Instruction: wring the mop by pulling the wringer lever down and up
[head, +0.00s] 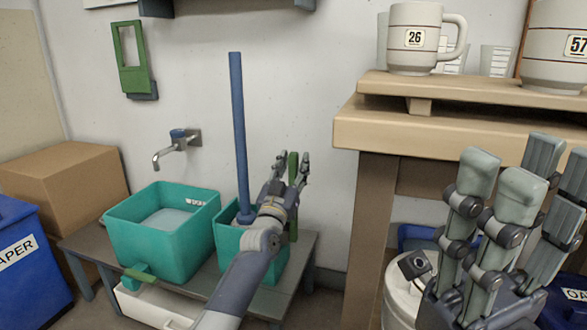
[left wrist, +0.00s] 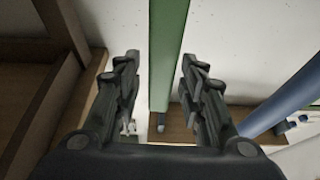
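The mop's blue handle (head: 238,130) stands upright in the right-hand teal bucket (head: 229,243) on a low grey bench. It also shows in the left wrist view (left wrist: 285,98). The green wringer lever (head: 293,163) stands upright at that bucket's right side. My left gripper (head: 292,170) is at the lever's upper part. In the left wrist view, its fingers are open on both sides of the lever (left wrist: 165,55), with a gap on each side. The mop head and most of the wringer are hidden. My right gripper (head: 525,165) is open and empty at the right foreground.
A second teal bucket (head: 135,240) with liquid stands left of the mop bucket, below a wall tap (head: 175,148). A wooden shelf (head: 440,130) with mugs blocks the right side. A cardboard box (head: 75,190) and blue bin (head: 25,270) stand left.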

